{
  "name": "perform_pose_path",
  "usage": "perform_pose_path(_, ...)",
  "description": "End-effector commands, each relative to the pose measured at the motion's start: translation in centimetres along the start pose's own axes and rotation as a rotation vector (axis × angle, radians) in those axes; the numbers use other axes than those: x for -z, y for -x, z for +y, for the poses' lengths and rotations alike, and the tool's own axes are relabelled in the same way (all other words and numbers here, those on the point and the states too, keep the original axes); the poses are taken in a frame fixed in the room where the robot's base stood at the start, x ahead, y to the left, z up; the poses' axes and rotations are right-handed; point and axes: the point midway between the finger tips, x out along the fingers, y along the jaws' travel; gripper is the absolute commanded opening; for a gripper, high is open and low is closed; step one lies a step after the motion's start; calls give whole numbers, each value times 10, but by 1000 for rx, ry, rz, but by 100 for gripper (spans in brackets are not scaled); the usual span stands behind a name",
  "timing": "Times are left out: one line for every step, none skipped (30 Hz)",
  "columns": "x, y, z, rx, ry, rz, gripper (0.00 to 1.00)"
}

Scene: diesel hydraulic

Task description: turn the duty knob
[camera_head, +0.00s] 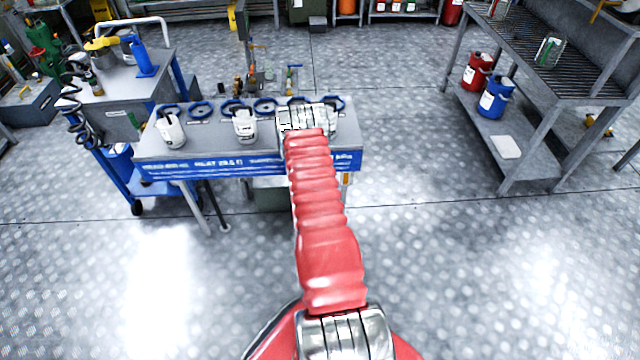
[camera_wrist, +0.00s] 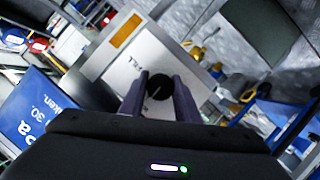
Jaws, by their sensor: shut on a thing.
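The duty knob (camera_wrist: 158,83) is a round black knob with a pale pointer line, on the face of a light grey panel (camera_wrist: 118,62) in the wrist view. The panel has an orange label and partly hidden dark lettering. My gripper (camera_wrist: 160,88) has its two dark fingers on either side of the knob and is shut on it. In the head view my red arm reaches over a grey bench; the gripper and the knob are hidden behind it.
The grey bench (camera_head: 215,150) with a blue front edge carries white containers (camera_head: 245,127) and blue handwheels (camera_head: 201,109). A blue cart stands at left. A metal rack (camera_head: 530,150) with red and blue cans stands at right. The floor between is clear.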

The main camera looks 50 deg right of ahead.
Motion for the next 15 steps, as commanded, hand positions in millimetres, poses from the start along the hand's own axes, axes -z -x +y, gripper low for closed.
perform_pose_path(-1,2,-4,11,4,-1,7)
perform_pose_path(-1,2,-4,11,5,-1,7)
perform_pose_path(-1,2,-4,11,4,-1,31)
perform_pose_path(-1,2,-4,11,4,-1,33)
perform_pose_path(-1,2,-4,11,4,-1,35)
perform_pose_path(-1,2,-4,10,4,-1,38)
perform_pose_path(-1,2,-4,9,3,-1,40)
perform_pose_path(-1,1,-3,8,3,0,42)
perform_pose_path(0,1,-3,8,2,0,45)
perform_pose_path(0,1,-3,7,2,0,47)
perform_pose_path(0,1,-3,7,2,0,48)
perform_pose_path(0,1,-2,6,2,0,48)
perform_pose_path(0,1,-2,6,1,0,48)
perform_pose_path(0,1,-2,5,1,0,48)
perform_pose_path(0,1,-2,5,1,0,48)
